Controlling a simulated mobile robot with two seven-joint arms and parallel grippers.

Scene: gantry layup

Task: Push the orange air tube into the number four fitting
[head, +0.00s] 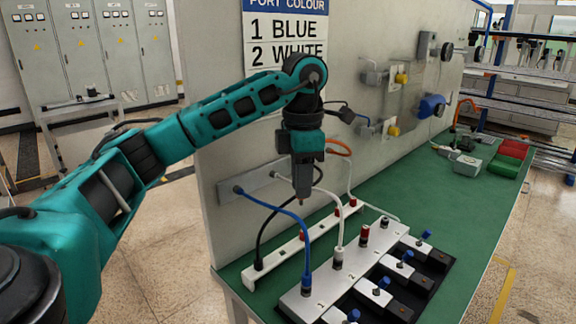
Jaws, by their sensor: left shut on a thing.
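My left gripper (302,191) points down in front of the grey wall panel, above the white rail. The silver fitting block (321,293) is below and to the right. A blue tube stands in its nearest fitting and a white tube in the second. The third has a red top. My right gripper is out of view.
Valves with blue knobs (379,289) line the block's right side. The white rail (294,250) behind holds a black tube and red caps. Blue, black and white tubes hang close around the gripper. The green bench top (440,220) is clear to the right.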

